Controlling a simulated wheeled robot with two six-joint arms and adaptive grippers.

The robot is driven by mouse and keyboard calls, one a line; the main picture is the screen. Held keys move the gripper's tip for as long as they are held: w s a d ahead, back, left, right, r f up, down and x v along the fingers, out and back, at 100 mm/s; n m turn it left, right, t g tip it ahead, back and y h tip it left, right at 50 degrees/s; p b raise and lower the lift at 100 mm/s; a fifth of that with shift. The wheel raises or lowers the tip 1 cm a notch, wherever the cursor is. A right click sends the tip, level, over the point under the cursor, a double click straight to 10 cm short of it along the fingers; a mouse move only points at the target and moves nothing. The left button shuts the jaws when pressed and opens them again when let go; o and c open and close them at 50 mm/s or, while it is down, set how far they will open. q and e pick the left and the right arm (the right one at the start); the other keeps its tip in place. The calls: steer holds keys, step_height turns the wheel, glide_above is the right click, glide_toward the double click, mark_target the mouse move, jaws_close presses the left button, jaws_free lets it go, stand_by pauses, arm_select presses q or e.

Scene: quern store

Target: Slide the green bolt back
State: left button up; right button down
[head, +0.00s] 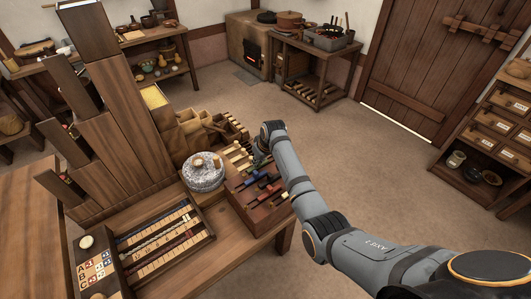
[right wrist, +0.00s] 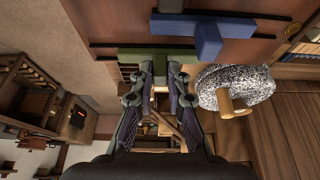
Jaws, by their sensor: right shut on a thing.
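In the right wrist view the green bolt (right wrist: 135,54) lies across the face of the reddish-brown bolt box (right wrist: 110,20). Its green knob sits between the fingertips of my right gripper (right wrist: 160,72), which are shut on it from both sides. A blue bolt (right wrist: 207,35) lies beside it. In the head view my right gripper (head: 261,152) is at the far end of the bolt box (head: 262,217), and the green bolt is mostly hidden there. Blue and red bolts show nearer on the box. My left gripper is not in view.
A speckled quern stone (head: 203,180) with a wooden handle stands left of the bolt box. A stepped wooden tower (head: 125,120) and a bead-counter tray (head: 160,235) stand further left. Open floor (head: 380,170) lies to the right.

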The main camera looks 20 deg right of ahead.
steer(key=shift+s+a+r, duration=0.1)
steer(key=shift+s+a, duration=0.05)
steer(key=shift+a, duration=0.35)
steer(key=c, duration=1.3)
jaws_free()
steer(key=shift+a, duration=0.1)
steer(key=shift+d+r, duration=0.1)
steer(key=shift+d, duration=0.1)
steer(key=v, duration=1.1)
steer(key=shift+s+r, duration=0.1)
steer(key=shift+r, duration=0.2)
